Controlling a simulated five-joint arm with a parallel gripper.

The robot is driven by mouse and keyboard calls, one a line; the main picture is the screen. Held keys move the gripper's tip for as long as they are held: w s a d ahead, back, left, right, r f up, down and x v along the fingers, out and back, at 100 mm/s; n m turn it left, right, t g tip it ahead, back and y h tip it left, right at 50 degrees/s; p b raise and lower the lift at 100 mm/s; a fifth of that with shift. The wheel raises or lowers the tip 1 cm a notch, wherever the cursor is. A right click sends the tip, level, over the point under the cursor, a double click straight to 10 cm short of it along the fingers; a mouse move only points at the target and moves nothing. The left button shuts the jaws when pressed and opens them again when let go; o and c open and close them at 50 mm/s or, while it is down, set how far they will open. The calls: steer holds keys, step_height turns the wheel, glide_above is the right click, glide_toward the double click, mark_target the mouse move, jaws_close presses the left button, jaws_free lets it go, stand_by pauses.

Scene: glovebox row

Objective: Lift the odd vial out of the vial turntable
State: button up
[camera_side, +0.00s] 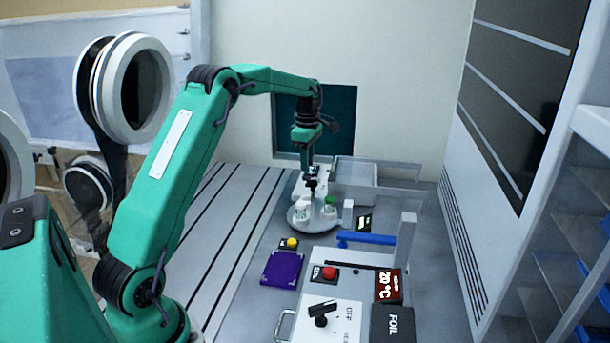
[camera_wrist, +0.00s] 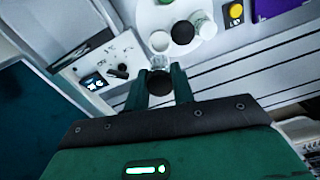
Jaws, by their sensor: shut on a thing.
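The vial turntable (camera_side: 312,226) is a round pale disc in the middle of the bench; part of it shows at the top of the wrist view (camera_wrist: 146,14). A white-capped vial (camera_side: 302,209) and a green-capped vial (camera_side: 329,205) stand on it. My gripper (camera_side: 312,180) is above the disc's back part, pointing down. In the wrist view its fingers (camera_wrist: 160,72) are shut on a small clear vial (camera_wrist: 159,62). The fingers hide part of this vial, and I cannot tell whether its base is clear of the turntable. A dark round shape (camera_wrist: 183,32) shows near it.
A yellow button (camera_side: 292,243) and a purple pad (camera_side: 282,268) lie in front. A clear bin (camera_side: 356,183) stands behind right. A blue-handled fixture (camera_side: 367,239) and a control box with a red button (camera_side: 329,273) are at front right. Slatted bench surface (camera_side: 225,235) is free at left.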

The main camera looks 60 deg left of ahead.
steer(key=shift+r, duration=0.15)
steer(key=shift+r, duration=1.8)
steer(key=shift+d, duration=0.1)
